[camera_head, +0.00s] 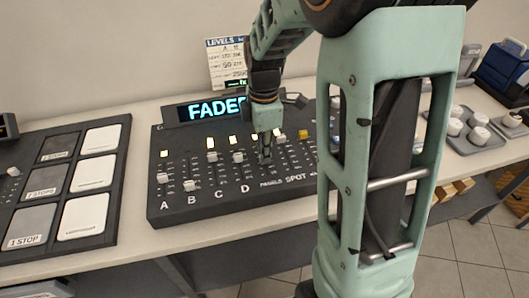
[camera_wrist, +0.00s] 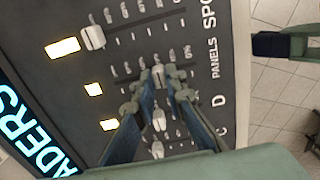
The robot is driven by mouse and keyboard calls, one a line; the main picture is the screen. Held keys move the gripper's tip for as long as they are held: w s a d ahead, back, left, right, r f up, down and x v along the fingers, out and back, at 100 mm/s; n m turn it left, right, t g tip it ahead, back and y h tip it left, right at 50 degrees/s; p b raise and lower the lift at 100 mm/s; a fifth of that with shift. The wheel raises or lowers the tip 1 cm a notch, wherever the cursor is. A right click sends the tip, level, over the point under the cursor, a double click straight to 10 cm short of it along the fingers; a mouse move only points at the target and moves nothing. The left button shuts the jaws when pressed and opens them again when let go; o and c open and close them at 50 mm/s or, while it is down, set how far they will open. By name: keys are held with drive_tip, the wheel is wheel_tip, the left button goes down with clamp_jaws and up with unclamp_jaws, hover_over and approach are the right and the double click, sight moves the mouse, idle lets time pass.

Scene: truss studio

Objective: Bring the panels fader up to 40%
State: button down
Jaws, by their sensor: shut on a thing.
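The fader desk (camera_head: 178,204) lies on the table, with labelled columns for A, B, C, D, PANELS and SPOT. In the wrist view, the panels fader knob (camera_wrist: 158,73) is pale and sits between the tips of my gripper (camera_wrist: 158,88), in the column by the PANELS label (camera_wrist: 215,62). It stands part way along its slot, but I cannot read its exact mark. In the head view my gripper (camera_head: 265,155) points down onto the desk and hides this knob. The spot fader knob (camera_wrist: 93,38) stands farther up its slot. The D knob (camera_wrist: 158,121) is beside my fingers.
A lit display (camera_head: 214,108) stands behind the faders, with a levels card (camera_head: 226,64) on the wall. A panel with white and dark pads (camera_head: 66,189) lies to the left. A tray with white round things (camera_head: 478,138) and a blue box (camera_head: 504,72) are at right.

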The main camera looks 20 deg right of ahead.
drive_tip(key=c, duration=2)
unclamp_jaws()
drive_tip(key=shift+o, duration=0.2)
wheel_tip(320, 180, up, 12)
